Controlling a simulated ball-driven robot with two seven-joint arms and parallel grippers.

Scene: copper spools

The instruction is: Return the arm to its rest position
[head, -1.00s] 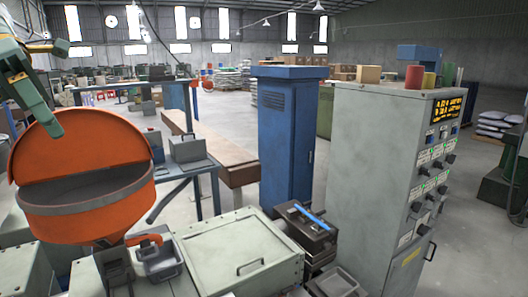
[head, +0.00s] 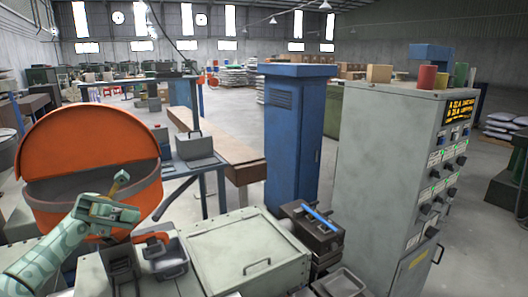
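My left arm comes in from the lower left, pale green. Its gripper (head: 119,184) is in front of the orange round tub (head: 140,195), whose orange lid (head: 85,145) stands raised behind. The gripper overlaps the tub's opening in the picture. Whether it touches the tub, and whether its small fingers are open or shut, I cannot tell. I see nothing clearly held in it. My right gripper is not in view.
A pale green box (head: 250,250) stands right of the tub, with a dark toolbox (head: 310,228) beside it. A blue cabinet (head: 292,140) and a grey control cabinet (head: 385,170) stand farther right. Small coloured cylinders, including a red one (head: 427,77), sit on the grey cabinet.

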